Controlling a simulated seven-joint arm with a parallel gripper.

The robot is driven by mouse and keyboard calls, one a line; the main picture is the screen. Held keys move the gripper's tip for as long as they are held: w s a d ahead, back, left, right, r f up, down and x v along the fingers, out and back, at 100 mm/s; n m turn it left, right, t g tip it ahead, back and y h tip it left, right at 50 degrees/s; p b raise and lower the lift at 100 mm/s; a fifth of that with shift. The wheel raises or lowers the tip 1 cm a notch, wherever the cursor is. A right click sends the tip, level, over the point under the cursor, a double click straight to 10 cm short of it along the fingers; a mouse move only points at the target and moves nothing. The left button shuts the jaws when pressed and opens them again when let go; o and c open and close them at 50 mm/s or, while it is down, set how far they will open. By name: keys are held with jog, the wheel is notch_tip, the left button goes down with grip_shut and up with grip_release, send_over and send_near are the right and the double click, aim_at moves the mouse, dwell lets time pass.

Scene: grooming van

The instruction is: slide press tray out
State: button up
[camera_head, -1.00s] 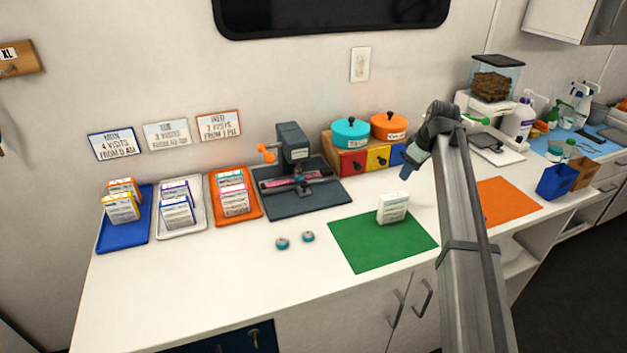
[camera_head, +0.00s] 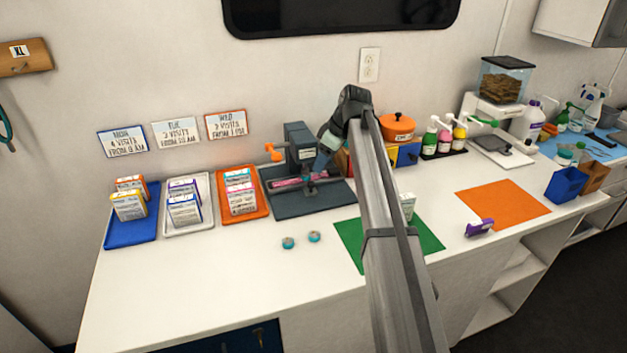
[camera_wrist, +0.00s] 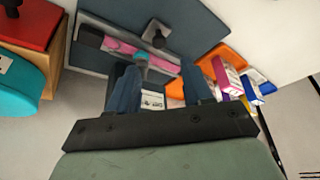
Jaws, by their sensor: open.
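The dark grey press (camera_head: 301,140) stands on a dark grey base plate (camera_head: 330,200) at the back of the counter, with an orange handle (camera_head: 274,152) at its left. Its narrow grey tray holds a pink strip (camera_head: 287,183); the tray (camera_wrist: 158,59) also shows in the wrist view, with the pink strip and a small teal piece. A black knob stands beside it there. My gripper (camera_wrist: 158,84) is open, with its two blue-grey fingers apart in front of the tray. Contact with the tray cannot be told.
Two teal tins (camera_head: 288,243) lie in front. The green mat (camera_head: 350,238) is partly behind my arm.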

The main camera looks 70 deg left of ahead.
aim_at(312, 183)
jog(key=x, duration=0.9)
grip_shut()
dwell(0.4)
